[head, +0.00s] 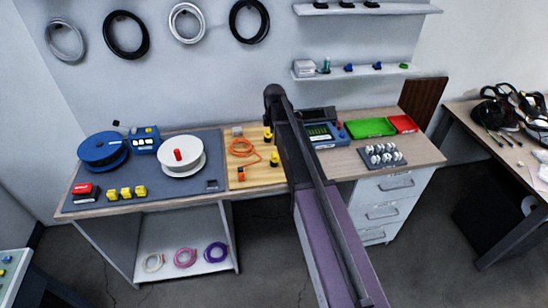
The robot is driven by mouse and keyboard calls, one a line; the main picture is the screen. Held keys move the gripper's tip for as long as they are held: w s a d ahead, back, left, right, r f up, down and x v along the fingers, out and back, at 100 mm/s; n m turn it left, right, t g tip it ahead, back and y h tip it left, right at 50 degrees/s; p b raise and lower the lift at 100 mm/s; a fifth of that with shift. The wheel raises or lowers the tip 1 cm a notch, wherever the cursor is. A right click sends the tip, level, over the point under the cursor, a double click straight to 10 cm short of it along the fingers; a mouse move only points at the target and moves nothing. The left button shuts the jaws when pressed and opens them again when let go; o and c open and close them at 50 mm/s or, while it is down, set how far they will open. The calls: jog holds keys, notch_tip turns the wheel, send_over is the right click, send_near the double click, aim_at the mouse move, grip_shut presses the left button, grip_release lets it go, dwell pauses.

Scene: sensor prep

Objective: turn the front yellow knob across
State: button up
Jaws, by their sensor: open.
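Two small yellow pieces with dark parts stand at the right side of the light wooden board, close beside my arm; they look like the yellow knobs. The front yellow knob (274,159) is nearer the table's front edge, and the back yellow knob (267,134) is behind it. Both are too small to tell which way their handles point. My dark arm crosses the table just right of them and hides part of the board's right side. I cannot make out my gripper or its fingertips.
An orange cable coil (241,147) and an orange piece (246,174) are on the board. Left are a white reel (190,167), a blue reel (102,153) and yellow blocks (126,193). Right are a blue meter (325,143), a green tray (370,127) and a red tray (403,123).

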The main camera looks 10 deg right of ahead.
aim_at(274, 154)
jog(key=shift+f+b, duration=4.1)
jog(key=shift+f, duration=0.3)
jog(key=shift+c, duration=0.2)
jog(key=c, duration=1.1)
